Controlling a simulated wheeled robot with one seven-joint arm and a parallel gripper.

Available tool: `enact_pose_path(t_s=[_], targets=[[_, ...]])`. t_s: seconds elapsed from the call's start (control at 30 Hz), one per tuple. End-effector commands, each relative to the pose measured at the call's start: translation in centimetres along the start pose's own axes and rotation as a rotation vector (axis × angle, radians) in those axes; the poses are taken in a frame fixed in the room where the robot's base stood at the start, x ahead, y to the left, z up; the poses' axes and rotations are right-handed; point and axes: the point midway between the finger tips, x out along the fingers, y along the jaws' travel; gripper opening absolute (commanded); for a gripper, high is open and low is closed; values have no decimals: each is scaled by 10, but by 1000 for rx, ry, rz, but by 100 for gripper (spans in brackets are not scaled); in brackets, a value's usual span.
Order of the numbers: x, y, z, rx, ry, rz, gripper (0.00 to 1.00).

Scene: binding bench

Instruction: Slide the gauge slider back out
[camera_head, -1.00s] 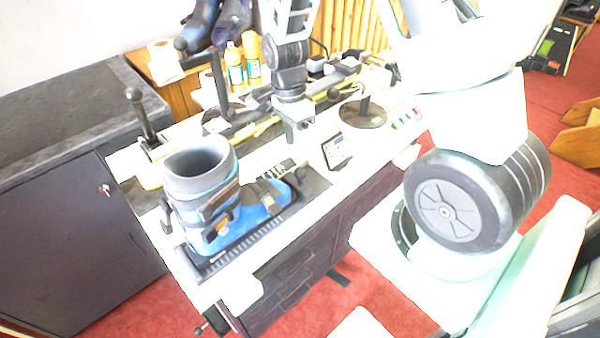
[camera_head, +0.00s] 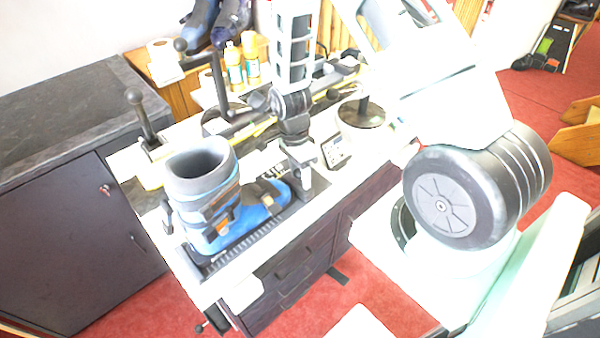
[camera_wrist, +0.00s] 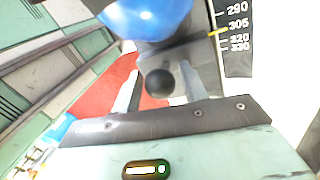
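The gauge slider's dark ball knob (camera_wrist: 158,82) shows in the wrist view, just beyond the toe of the blue ski boot (camera_wrist: 150,18). My gripper (camera_wrist: 158,95) is open around the knob, with a finger on each side and visible gaps. In the head view my gripper (camera_head: 303,185) points down at the toe end of the boot (camera_head: 215,200) and hides the knob. A dark scale (camera_wrist: 237,40) marked 290 to 330 lies to the right in the wrist view. A yellow pointer (camera_wrist: 218,32) sits near 305.
The boot stands on a dark ribbed plate on the white bench (camera_head: 130,165). A ball-topped lever (camera_head: 140,112) rises at the bench's left end. A small display panel (camera_head: 336,151) stands right of my gripper. Bottles (camera_head: 234,62) and more boots stand behind.

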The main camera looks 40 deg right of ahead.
Motion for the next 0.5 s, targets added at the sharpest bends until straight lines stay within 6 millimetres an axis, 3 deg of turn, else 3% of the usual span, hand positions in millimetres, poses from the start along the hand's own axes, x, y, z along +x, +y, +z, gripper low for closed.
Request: enact_pose_path(t_s=[0.03,0.13,0.27,0.5], targets=[[0,0,0,0,0,0,28],[0,0,0,0,0,0,0],[0,-1,-3,1,0,0,0],[-2,-10,-48,7,2,-2,0]])
